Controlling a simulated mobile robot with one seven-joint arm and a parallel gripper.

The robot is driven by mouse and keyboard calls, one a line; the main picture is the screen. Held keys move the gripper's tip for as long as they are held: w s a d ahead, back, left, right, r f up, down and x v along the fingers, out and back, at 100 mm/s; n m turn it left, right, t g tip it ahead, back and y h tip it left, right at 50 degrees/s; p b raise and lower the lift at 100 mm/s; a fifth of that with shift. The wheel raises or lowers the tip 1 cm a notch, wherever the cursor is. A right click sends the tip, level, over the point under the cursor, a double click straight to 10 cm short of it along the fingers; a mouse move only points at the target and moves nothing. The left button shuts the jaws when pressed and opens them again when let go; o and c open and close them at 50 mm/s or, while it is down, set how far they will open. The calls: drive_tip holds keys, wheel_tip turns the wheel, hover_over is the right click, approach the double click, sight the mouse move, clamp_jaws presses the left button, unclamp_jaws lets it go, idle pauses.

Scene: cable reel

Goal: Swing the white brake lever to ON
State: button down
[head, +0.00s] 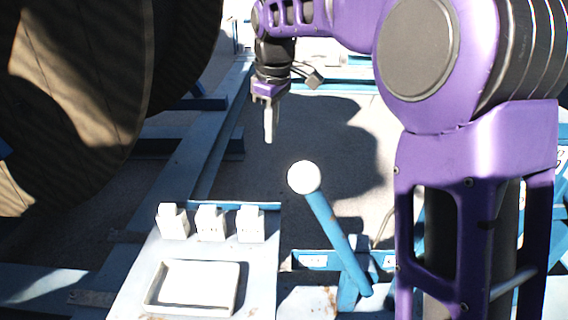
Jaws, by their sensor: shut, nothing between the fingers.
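The brake lever stands in the lower middle of the head view. It has a white round knob (304,177) on a blue shaft (338,242) that leans up and to the left from its blue bracket. My gripper (269,140) hangs pointing down, above and to the left of the knob in the picture. Its fingers are shut and empty, with a visible gap to the knob. I see no readable ON mark near the lever.
A large cable reel (75,90) fills the upper left. A pale panel (130,285) with several white blocks (211,224) and a white tray-like frame (195,286) lies left of the lever. Blue frame beams (215,135) run behind. My arm covers the right side.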

wheel_tip(320, 180, down, 9)
drive_tip(key=d+b, duration=0.1)
drive_tip(key=d, duration=0.1)
drive_tip(key=shift+s+d, duration=0.2)
drive_tip(key=shift+d, duration=0.2)
drive_tip(key=shift+d, duration=0.1)
idle(0.4)
